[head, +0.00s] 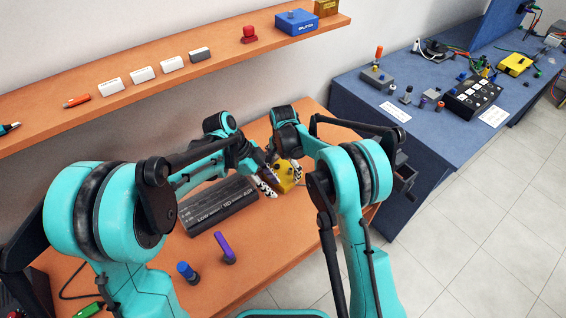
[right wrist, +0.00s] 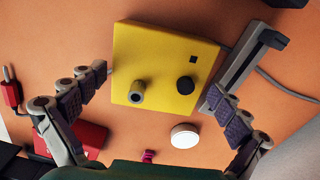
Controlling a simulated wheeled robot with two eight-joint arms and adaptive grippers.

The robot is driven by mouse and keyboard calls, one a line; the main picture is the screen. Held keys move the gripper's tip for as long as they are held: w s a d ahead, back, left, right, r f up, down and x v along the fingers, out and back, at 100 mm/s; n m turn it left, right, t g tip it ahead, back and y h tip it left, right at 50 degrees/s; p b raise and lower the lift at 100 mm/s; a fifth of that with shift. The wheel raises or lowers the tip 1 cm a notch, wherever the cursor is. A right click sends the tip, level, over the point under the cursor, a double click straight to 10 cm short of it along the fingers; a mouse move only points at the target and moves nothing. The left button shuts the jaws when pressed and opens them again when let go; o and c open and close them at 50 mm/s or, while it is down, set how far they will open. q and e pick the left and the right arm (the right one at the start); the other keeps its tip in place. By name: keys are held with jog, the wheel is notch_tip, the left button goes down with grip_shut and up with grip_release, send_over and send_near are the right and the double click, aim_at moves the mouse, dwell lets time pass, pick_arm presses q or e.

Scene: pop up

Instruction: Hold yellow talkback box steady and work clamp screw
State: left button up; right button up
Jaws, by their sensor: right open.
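The yellow talkback box (right wrist: 160,60) lies on the orange table. In the head view its yellow body (head: 285,182) is partly hidden by my grippers. Its face carries a grey hollow post (right wrist: 137,92), a black knob (right wrist: 186,85) and a small dark square. A grey bar with a dark end (right wrist: 248,60) lies along its right side; I cannot tell whether this is the clamp. My right gripper (right wrist: 150,100) is open, its fingers apart on either side of the box. My left gripper (head: 268,184) is at the box's left side; its finger opening is unclear.
A white round disc (right wrist: 184,136), a red block (right wrist: 80,138) and a red plug (right wrist: 10,93) lie around the box. A black labelled case (head: 218,207), a purple piece (head: 224,247) and a blue-topped knob (head: 186,271) are nearer on the table. A shelf (head: 200,68) runs above.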

jog(key=shift+f, duration=0.85)
jog(key=c, duration=1.2)
